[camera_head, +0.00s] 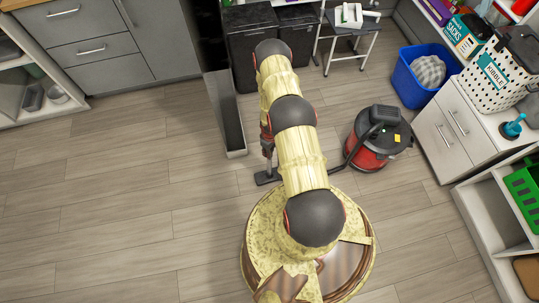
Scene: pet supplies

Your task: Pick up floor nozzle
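A dark floor nozzle (266,178) lies flat on the wood-plank floor, just left of my arm and beyond my round base. A thin greyish upright part stands just above it, partly behind my arm. My arm rises from the base and bends at the top of the view. Nothing can be seen held.
A red and black canister vacuum (367,158) stands right of my arm, with a dark hose running toward the nozzle. A tall dark panel (226,112) stands close on the left. A blue bin (408,82) and white drawers (440,138) line the right. The left floor is clear.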

